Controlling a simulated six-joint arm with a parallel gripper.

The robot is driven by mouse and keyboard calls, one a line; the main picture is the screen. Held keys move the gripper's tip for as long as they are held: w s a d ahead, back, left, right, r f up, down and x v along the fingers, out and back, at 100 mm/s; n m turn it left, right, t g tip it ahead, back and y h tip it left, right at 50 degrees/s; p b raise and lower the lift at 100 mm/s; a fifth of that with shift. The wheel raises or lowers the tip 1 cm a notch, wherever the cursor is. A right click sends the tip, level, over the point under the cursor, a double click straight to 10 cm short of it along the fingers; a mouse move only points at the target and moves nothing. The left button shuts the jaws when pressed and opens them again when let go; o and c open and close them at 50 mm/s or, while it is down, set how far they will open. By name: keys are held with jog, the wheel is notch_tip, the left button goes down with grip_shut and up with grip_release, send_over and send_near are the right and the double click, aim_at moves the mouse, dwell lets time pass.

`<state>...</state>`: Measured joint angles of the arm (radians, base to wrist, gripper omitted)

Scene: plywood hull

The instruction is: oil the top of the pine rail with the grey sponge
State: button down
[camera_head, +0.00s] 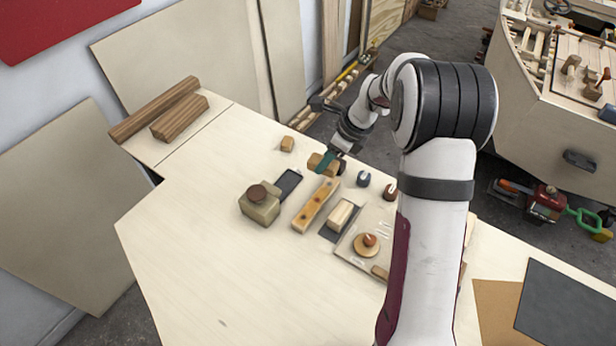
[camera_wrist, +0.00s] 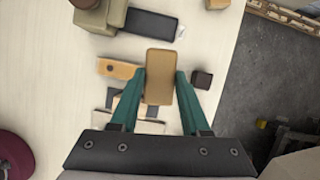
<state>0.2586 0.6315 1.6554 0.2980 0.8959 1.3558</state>
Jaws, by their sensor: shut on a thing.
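My gripper (camera_head: 329,162) has its teal fingers closed on a tan-brown block (camera_head: 319,163), held near the rail's far end. In the wrist view the block (camera_wrist: 160,72) sits between the two fingertips (camera_wrist: 158,82); I cannot tell whether it touches the bench. The pine rail (camera_head: 316,205), a long orange-tan strip with dark round spots, lies on the bench. Part of it (camera_wrist: 117,69) shows left of the block in the wrist view, the rest being partly hidden by the gripper. I see no clearly grey sponge.
An olive can with a brown lid (camera_head: 259,207) and a dark shallow tray (camera_head: 288,183) stand left of the rail. A pale block (camera_head: 341,213), a round knobbed disc (camera_head: 367,245) and two small cups (camera_head: 363,179) are to the right.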

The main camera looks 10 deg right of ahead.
jog(key=shift+w+d+m, duration=0.35)
jog(key=shift+d+m, duration=0.2)
jog(key=shift+m, duration=0.25)
jog(key=shift+f, duration=3.7)
jog(key=shift+w+d+f, duration=0.25)
jog(key=shift+w+d, duration=1.05)
jog(key=shift+s+a, duration=1.35)
jog(key=shift+s, duration=0.05)
jog(key=shift+r, duration=4.05)
